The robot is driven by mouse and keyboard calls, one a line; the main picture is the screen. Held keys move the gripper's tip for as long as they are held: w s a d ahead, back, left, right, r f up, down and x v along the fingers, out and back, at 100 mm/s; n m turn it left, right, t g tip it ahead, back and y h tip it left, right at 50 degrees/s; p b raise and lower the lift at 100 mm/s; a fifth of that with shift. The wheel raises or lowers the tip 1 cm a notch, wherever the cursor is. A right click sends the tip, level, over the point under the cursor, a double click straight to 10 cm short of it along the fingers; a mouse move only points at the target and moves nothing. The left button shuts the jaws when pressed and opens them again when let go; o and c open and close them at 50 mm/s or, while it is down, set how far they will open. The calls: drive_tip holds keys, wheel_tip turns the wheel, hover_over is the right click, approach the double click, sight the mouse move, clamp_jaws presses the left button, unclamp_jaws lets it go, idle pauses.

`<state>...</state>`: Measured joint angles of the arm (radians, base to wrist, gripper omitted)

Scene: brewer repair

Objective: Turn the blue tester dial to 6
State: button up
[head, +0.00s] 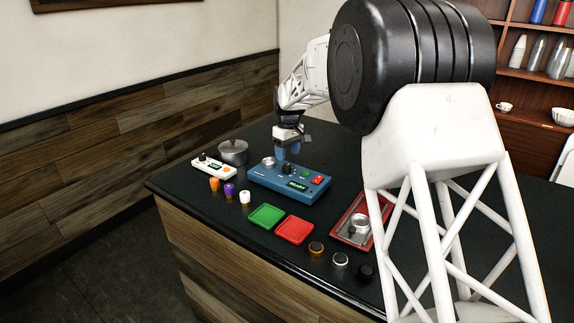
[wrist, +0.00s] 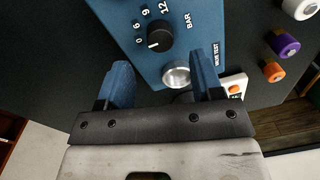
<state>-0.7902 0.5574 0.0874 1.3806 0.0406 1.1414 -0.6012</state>
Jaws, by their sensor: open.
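The blue tester (head: 262,178) is a box on the dark counter with a lit green display. Its black dial (wrist: 160,37) has printed marks 0, 6, 9 and 12 with BAR beside it. The dial's white pointer line points about at 0. My gripper (wrist: 160,64) is open and empty, with its two blue fingers apart. In the wrist view a silver round part (wrist: 176,75) of the tester shows between the fingers, and the dial lies just beyond the fingertips. In the head view my gripper (head: 287,153) is above the tester's back left part; contact cannot be told.
A white device (head: 209,166) and a metal pot (head: 233,151) stand left of the tester. Orange, purple and white small parts (head: 244,197) stand in front. Green (head: 266,216) and red (head: 294,230) trays lie nearer the edge. A red-rimmed tray (head: 340,236) and several knobs (head: 340,259) are right.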

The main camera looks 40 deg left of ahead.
sight(287, 166)
drive_tip(key=shift+s+f, duration=0.1)
drive_tip(key=shift+f, duration=2.5)
drive_tip(key=c, duration=0.9)
